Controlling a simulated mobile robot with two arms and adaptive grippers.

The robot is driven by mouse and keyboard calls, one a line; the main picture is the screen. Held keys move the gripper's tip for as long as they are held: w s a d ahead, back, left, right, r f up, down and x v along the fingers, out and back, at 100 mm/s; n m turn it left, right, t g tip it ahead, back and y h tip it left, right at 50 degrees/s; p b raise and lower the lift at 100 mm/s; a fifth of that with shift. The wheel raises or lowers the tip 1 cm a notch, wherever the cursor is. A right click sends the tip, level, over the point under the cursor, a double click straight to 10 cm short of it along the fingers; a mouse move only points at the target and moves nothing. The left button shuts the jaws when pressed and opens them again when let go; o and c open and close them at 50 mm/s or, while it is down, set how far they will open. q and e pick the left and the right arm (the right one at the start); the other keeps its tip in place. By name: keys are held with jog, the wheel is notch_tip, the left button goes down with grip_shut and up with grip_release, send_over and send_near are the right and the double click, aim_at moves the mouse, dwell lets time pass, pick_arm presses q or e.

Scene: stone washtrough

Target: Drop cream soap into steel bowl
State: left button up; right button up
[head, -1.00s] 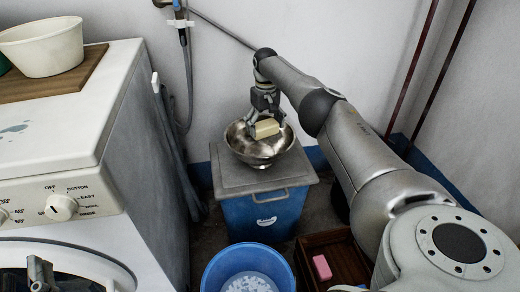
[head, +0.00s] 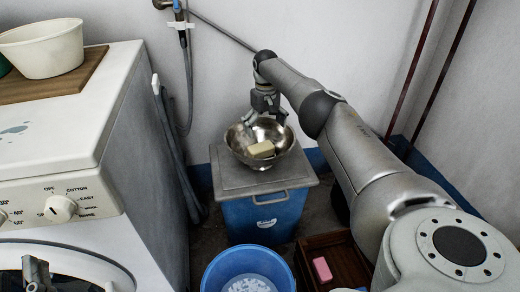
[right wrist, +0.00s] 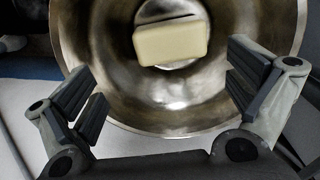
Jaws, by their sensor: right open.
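The cream soap (head: 261,149) is a pale block inside the steel bowl (head: 285,153). The bowl stands on the grey lid of a blue bin. In the right wrist view the soap (right wrist: 171,43) is over the middle of the bowl (right wrist: 110,72), clear of both fingers; I cannot tell whether it touches the bottom. My right gripper (head: 262,121) is just above the bowl, open and empty; its spread fingers (right wrist: 167,88) show in the wrist view. My left gripper (head: 36,272) shows partly at the lower left edge, its jaws unclear.
The blue lidded bin (head: 265,212) carries the bowl. A blue bucket (head: 213,272) stands in front, and a brown crate (head: 347,262) with a pink soap (head: 322,269) is to its right. The washing machine (head: 75,130), with a white tub (head: 45,50) on a board, fills the left.

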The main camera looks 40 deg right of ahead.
notch_tip(320, 180, up, 12)
dwell(0.4)
jog(key=shift+f, duration=0.1)
dwell(0.3)
